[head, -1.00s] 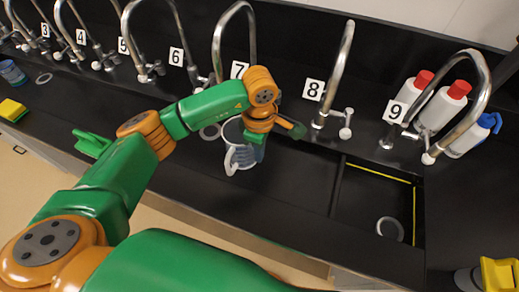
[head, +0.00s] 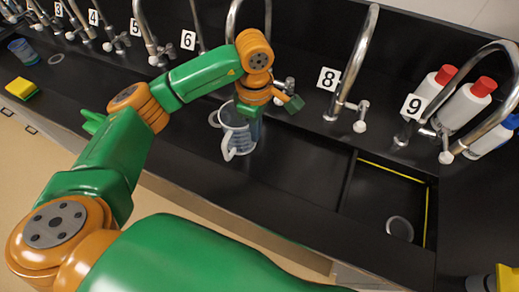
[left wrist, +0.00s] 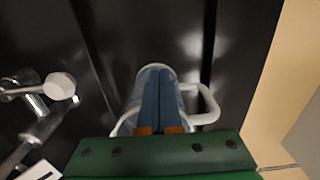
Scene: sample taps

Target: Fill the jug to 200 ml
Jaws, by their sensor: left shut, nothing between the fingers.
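The clear jug (head: 236,138) with a pale handle stands upright on the black counter in the head view, near the front of the row of taps. It also shows in the left wrist view (left wrist: 200,103), with its handle to the right. My left gripper (head: 255,135) is shut and empty, with its blue fingers pointing down at the jug's right side. In the left wrist view the fingers (left wrist: 158,95) overlap the jug; I cannot tell whether they touch it. The tap by the jug is partly hidden behind my left arm. The water level cannot be read. My right gripper is out of view.
Tap 8 (head: 357,60) stands to the right. Beyond are a sunken basin (head: 385,180), red-capped bottles (head: 470,105) and tap 9. A yellow sponge (head: 20,88) lies far left.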

